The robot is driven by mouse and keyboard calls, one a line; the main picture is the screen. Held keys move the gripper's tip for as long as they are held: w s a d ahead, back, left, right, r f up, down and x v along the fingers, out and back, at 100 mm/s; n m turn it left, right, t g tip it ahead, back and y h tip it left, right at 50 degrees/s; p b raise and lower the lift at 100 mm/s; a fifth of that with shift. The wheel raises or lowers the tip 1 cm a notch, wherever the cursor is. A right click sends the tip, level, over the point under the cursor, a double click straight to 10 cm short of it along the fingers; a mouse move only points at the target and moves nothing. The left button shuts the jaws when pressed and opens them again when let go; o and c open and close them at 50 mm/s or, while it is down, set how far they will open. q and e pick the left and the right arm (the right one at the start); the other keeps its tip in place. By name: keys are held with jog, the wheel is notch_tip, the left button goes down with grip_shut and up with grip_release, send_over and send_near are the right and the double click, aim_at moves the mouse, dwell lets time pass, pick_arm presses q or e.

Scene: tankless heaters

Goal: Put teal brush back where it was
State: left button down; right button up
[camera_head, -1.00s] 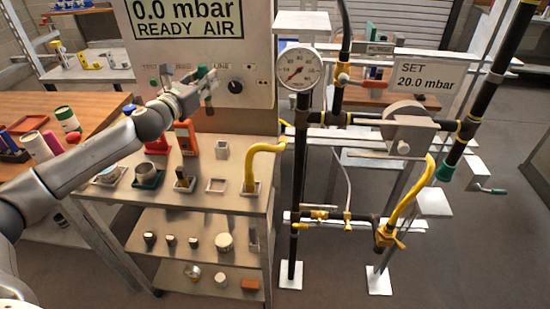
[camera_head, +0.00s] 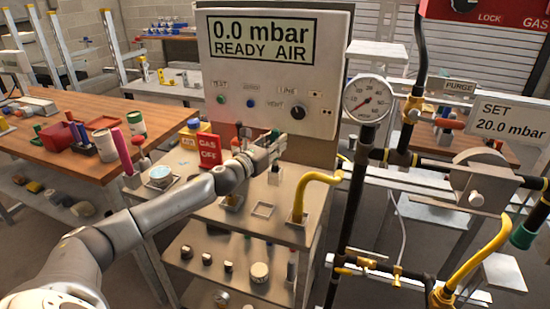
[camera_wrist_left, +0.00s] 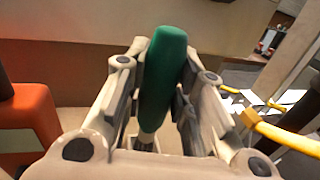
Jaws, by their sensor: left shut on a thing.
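The teal brush shows as a thick dark teal handle (camera_wrist_left: 163,80), upright and slightly tilted, between the two fingers of my left gripper (camera_wrist_left: 160,100) in the left wrist view. The gripper is shut on it. In the head view the left gripper (camera_head: 270,152) is above the metal cart top, in front of the panel's lower part, with the teal tip (camera_head: 275,134) showing above the fingers. A small square holder (camera_head: 275,174) is just below the gripper; an open square frame (camera_head: 263,210) sits nearer. The brush's lower end is hidden. My right gripper is not in view.
A yellow bent pipe (camera_head: 305,195) rises at the cart's right side, close to the gauge (camera_head: 367,100) and pipework. The wooden table (camera_head: 60,145) with cups and blocks is at left.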

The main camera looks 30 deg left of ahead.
pick_arm(q)
notch_tip(320, 180, down, 4)
jog(key=shift+r+b, duration=0.1)
jog(key=shift+b, duration=0.4)
jog(key=c, duration=1.2)
grip_release()
